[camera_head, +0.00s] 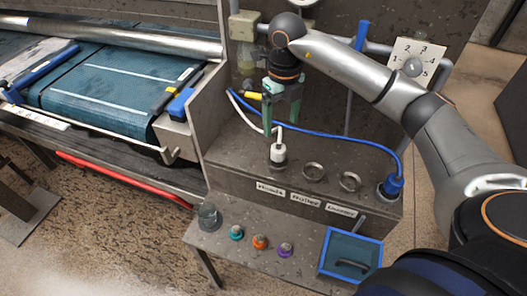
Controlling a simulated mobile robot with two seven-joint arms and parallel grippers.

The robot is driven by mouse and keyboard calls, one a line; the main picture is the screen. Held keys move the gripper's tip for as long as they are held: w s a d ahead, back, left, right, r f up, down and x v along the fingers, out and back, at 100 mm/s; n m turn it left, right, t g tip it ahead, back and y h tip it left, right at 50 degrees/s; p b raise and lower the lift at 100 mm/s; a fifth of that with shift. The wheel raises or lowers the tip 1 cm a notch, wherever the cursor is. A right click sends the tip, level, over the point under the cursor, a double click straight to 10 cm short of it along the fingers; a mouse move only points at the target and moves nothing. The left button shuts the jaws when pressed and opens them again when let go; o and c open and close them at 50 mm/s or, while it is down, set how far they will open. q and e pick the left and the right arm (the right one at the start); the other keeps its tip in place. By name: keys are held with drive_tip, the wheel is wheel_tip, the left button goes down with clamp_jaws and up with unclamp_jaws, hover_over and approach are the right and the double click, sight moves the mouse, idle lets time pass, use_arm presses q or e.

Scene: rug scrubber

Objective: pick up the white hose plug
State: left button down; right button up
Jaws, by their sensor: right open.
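The white hose plug (279,153) sits upright in the leftmost socket on top of the grey console. A white hose runs from it up to the back left. My right gripper (281,127) comes in from the upper right and points down. Its two greenish fingers are apart, with nothing held between them, and their tips are just above the plug. The fingers hide part of the white hose. My left gripper is not in view.
A blue hose (330,136) arches behind to a blue plug (391,186) at the right. Several coloured knobs (260,242) and a blue tray (351,234) are on the lower shelf. A blue-green rug belt (100,90) is left.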

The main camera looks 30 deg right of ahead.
sight(281, 145)
drive_tip(key=f, duration=0.5)
drive_tip(key=shift+s+f, duration=0.2)
drive_tip(key=shift+f, duration=0.15)
drive_tip(key=f, duration=0.4)
drive_tip(key=f+p, duration=0.1)
drive_tip(key=f, duration=0.1)
drive_tip(key=shift+w+f, duration=0.2)
drive_tip(key=shift+w, duration=0.2)
clamp_jaws()
